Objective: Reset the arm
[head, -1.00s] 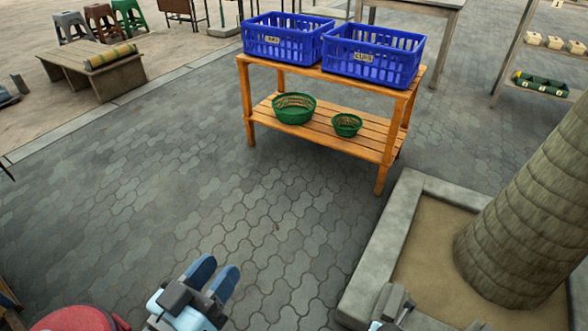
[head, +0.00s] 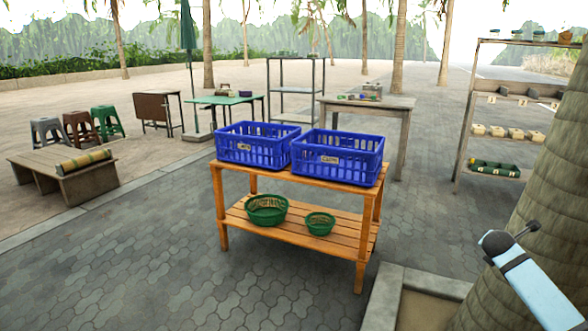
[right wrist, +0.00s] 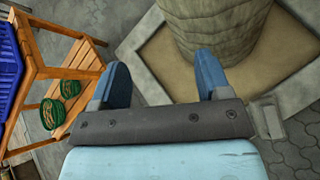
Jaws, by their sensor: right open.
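My right gripper (right wrist: 165,82) is open in the right wrist view, its two blue fingers apart with nothing between them. My left gripper is in neither view now.
A wooden rack (head: 290,181) holds two blue crates (head: 254,147) (head: 336,158) on top and two green baskets (head: 267,210) (head: 320,224) below. A palm trunk (head: 520,220) rises from a kerbed planter (head: 430,282) at right. Paving at front left is clear.

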